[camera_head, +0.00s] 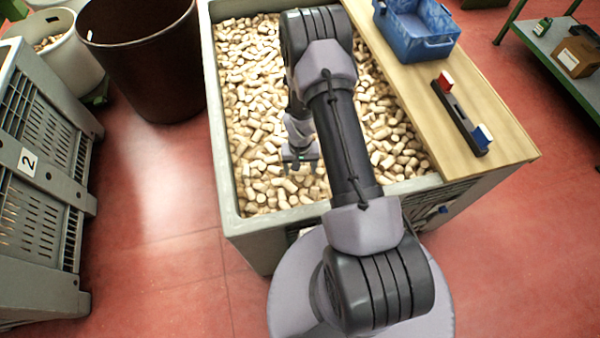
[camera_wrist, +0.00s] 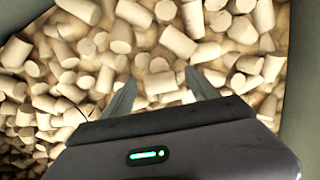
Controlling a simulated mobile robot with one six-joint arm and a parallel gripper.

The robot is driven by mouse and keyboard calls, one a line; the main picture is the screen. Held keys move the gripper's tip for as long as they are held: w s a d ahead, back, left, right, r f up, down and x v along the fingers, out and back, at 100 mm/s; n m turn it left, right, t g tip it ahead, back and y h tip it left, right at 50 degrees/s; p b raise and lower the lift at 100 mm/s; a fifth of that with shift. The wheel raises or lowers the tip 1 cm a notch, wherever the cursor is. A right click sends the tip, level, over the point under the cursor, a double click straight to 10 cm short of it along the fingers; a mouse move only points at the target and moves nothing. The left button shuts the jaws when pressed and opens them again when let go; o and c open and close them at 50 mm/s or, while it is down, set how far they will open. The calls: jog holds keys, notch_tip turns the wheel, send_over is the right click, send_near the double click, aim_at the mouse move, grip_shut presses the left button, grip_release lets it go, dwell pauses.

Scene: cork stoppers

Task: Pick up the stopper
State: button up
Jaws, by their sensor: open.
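Many pale cork stoppers (camera_head: 262,122) fill a large grey bin (camera_head: 226,200) in the head view. They lie loose, at all angles, and no single one stands apart. My gripper (camera_head: 297,163) is over the front part of the pile. In the wrist view, my gripper (camera_wrist: 163,90) shows two grey fingers spread apart with nothing held. A stopper (camera_wrist: 160,83) lies in line with the gap between the fingertips, among several others. I cannot tell how far the tips are above the corks. My arm hides part of the pile in the head view.
A wooden board (camera_head: 490,108) spans the bin's right side, carrying a blue tray (camera_head: 424,47) and a dark bar with red and blue ends (camera_head: 460,118). A dark brown tub (camera_head: 150,60) stands left. A grey crate (camera_head: 40,170) marked 2 is at far left. Red floor lies between.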

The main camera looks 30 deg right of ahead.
jog(key=c, duration=1.4)
